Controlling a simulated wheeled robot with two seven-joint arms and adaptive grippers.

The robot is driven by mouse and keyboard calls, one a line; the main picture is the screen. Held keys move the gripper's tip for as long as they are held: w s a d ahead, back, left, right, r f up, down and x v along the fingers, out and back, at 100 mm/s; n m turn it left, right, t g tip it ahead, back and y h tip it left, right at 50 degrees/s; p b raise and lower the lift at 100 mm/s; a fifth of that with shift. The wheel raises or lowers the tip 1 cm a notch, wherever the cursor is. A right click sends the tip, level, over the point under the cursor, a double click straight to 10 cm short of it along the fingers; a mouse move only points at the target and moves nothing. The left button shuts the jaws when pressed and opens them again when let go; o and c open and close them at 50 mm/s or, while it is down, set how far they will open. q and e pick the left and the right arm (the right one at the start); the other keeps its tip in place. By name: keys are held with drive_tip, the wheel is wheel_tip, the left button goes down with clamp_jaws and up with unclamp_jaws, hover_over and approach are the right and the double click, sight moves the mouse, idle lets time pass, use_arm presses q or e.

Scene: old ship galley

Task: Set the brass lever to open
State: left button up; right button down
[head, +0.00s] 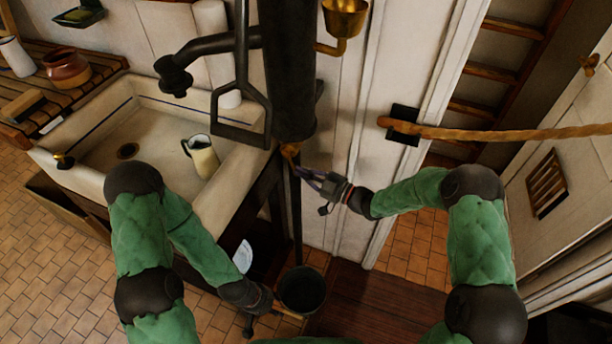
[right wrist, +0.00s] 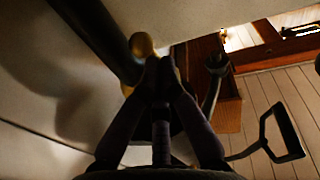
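A small brass fitting (head: 290,150), which looks like the lever, sits at the foot of the black pump column (head: 289,75). Its marking or setting cannot be read. My right gripper (head: 305,174) is just below and right of it. In the right wrist view, the fingertips (right wrist: 160,66) come together right beside the brass (right wrist: 143,45), overlapping part of it. Whether any brass lies between them is hidden. My left gripper (head: 257,316) is low, beside a dark bucket (head: 302,290); its fingers are too small and dark to read.
A pale sink (head: 110,131) with a cream jug (head: 203,156) stands left of the column. A rope (head: 500,132) crosses at right, before a ladder. Tiled floor lies open at lower left.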

use_arm(q)
drive_tip(key=shift+f+b, duration=0.45)
drive_tip(key=shift+f, duration=0.15)
use_arm(e)
drive_tip(key=shift+w+a+f, duration=0.2)
drive_tip(key=shift+a+f, duration=0.35)
drive_tip(key=shift+f, duration=0.05)
use_arm(q)
drive_tip(key=shift+d+f, duration=0.1)
drive_tip(key=shift+d, duration=0.05)
